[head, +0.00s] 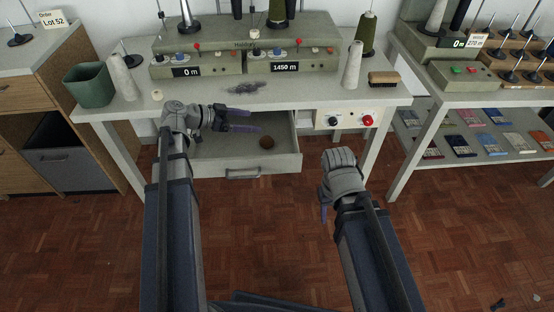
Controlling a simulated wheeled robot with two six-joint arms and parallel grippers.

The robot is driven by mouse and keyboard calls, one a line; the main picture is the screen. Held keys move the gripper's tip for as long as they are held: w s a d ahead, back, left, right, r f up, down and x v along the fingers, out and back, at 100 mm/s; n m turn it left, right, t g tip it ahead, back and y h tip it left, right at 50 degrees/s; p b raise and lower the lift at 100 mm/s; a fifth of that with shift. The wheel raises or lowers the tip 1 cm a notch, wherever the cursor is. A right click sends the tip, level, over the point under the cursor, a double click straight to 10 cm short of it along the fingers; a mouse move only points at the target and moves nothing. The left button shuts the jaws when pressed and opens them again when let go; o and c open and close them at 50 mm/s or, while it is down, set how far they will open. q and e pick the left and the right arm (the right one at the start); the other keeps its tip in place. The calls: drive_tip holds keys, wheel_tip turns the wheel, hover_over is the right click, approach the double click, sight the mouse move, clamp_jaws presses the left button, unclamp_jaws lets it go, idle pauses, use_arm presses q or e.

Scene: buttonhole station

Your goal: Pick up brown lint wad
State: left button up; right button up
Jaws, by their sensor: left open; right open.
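A small brown lint wad (267,142) lies in the open drawer (285,162) under the table, right of the drawer's middle. My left gripper (250,121) is open and empty. In the picture it shows above and left of the wad, over the drawer's back part, apart from the wad. My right gripper (324,213) is open and points downward in front of the table, right of the drawer. It holds nothing that I can see, and its fingers are partly hidden by its own hand.
The white table (207,102) carries a green bin (88,86), thread cones (353,65), a brush (384,79), a grey lint patch (244,88) and a winding machine (215,65). A control panel (345,121) with a red knob sits right of the drawer. Floor in front is clear.

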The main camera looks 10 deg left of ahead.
use_arm(q)
drive_tip(key=b, duration=0.9)
approach(266, 139)
drive_tip(key=x, duration=0.3)
drive_tip(key=shift+s+f, duration=0.1)
drive_tip(key=shift+f, duration=0.15)
drive_tip(key=shift+x, duration=1.1)
drive_tip(key=shift+d+r, duration=0.1)
drive_tip(key=shift+r, duration=0.1)
drive_tip(key=b+x, duration=0.2)
drive_tip(key=x, duration=0.3)
drive_tip(key=c, duration=1.4)
